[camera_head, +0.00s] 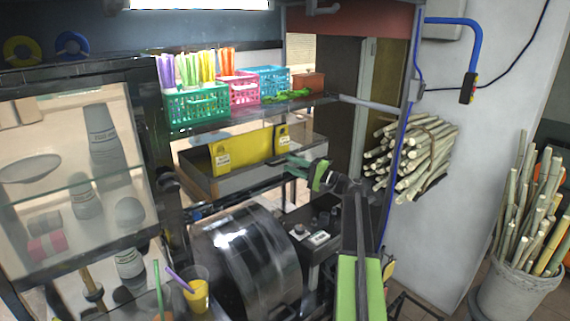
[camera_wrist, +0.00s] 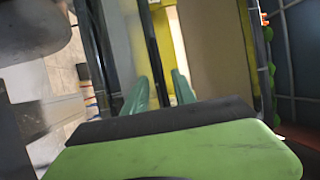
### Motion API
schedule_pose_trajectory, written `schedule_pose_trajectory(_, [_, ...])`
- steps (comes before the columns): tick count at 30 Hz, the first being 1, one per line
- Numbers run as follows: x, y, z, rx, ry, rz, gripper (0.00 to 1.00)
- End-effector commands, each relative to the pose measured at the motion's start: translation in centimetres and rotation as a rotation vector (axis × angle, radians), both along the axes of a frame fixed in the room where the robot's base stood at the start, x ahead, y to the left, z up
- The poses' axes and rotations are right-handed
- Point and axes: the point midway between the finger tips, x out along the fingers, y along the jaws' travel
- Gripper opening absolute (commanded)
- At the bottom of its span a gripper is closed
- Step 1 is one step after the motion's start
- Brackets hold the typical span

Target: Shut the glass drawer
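The drawer (camera_head: 240,184) is pulled out below the rack shelf, with a grey front and a yellow panel (camera_head: 243,150) carrying white labels inside it. My gripper (camera_head: 290,162) is at the drawer's right part, by its front edge. In the wrist view its two green fingertips (camera_wrist: 160,78) stand apart, with a dark edge strip (camera_wrist: 152,45) of the drawer running down between them. I cannot tell whether they touch it. The yellow panel (camera_wrist: 163,40) and the pale drawer inside (camera_wrist: 215,50) show beyond the fingers.
Green (camera_head: 197,106), pink (camera_head: 238,90) and blue baskets stand on the shelf above. A shiny dark drum (camera_head: 245,255) is below the drawer. A glass cabinet (camera_head: 75,180) stands at left. Cane bundles (camera_head: 412,158) and a cane bucket (camera_head: 515,295) are at right.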

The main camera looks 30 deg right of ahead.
Motion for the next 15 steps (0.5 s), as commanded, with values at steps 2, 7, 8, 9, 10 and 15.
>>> schedule_pose_trajectory(2, [-2.2,-1.2,-0.7,0.0,0.0,-0.004,0.32])
schedule_pose_trajectory(7, [-6.3,-3.7,-1.4,0.0,-0.002,-0.004,0.32])
schedule_pose_trajectory(8, [-7.0,-4.1,-1.6,0.0,-0.003,-0.004,0.32])
schedule_pose_trajectory(9, [-7.9,-4.7,-1.7,0.0,-0.003,-0.005,0.32])
schedule_pose_trajectory(10, [-8.5,-5.0,-1.8,0.001,-0.002,-0.004,0.32])
schedule_pose_trajectory(15, [-11.0,-6.5,-2.2,0.001,-0.003,-0.002,0.32])
